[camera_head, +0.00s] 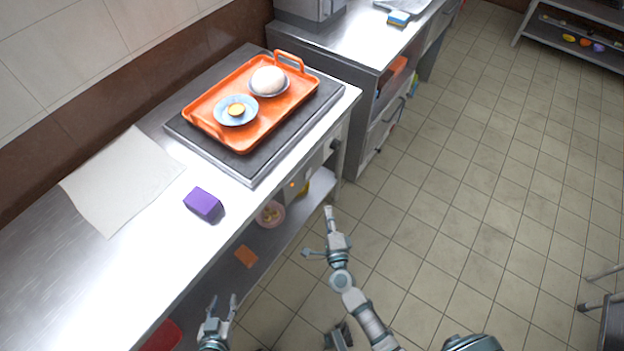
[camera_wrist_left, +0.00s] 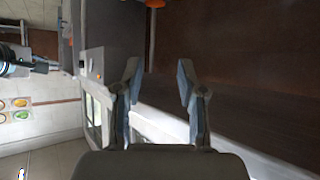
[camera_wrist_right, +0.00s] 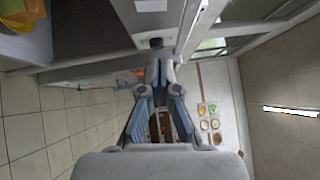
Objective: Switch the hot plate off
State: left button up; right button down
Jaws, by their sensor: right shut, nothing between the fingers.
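The hot plate (camera_head: 252,171) is a dark flat slab on the steel counter, with an orange tray (camera_head: 243,143) on top. A dark knob (camera_head: 335,144) shows on the counter's front below the slab. A small amber light (camera_head: 292,185) shows on the front panel further left. My right gripper (camera_head: 328,210) is shut and empty, in front of the counter. In the right wrist view its fingertips (camera_wrist_right: 160,62) are close to a dark round knob (camera_wrist_right: 152,43); I cannot tell whether they touch. My left gripper (camera_head: 222,303) is open and empty, low beside the counter; its fingers also show in the left wrist view (camera_wrist_left: 158,75).
The tray carries a bowl with a white mound (camera_head: 268,81) and a blue-rimmed dish (camera_head: 236,111). A purple block (camera_head: 203,204) and a pale sheet (camera_head: 122,180) lie on the counter. A shelf below holds a pink bowl (camera_head: 270,214).

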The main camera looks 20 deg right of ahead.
jog(key=b, duration=0.1)
send_near(310, 171)
jog(key=w+d, duration=0.3)
pick_arm(q)
jog(key=w+r+t, duration=0.1)
jog(key=w+d+r+t, duration=0.1)
jog(key=r+t, duration=0.1)
jog(key=shift+w+d+r+h+b, duration=0.15)
jog(key=shift+w+r+h+b, duration=0.15)
jog(key=shift+w+h, duration=0.1)
pick_arm(e)
jog(key=w+a, duration=0.2)
jog(key=w, duration=0.1)
jog(key=shift+w, duration=0.25)
jog(key=shift+r, duration=0.15)
jog(key=shift+w+r, duration=0.1)
jog(key=shift+w, duration=0.05)
pick_arm(q)
jog(key=shift+s+f, duration=0.2)
jog(key=shift+f, duration=0.05)
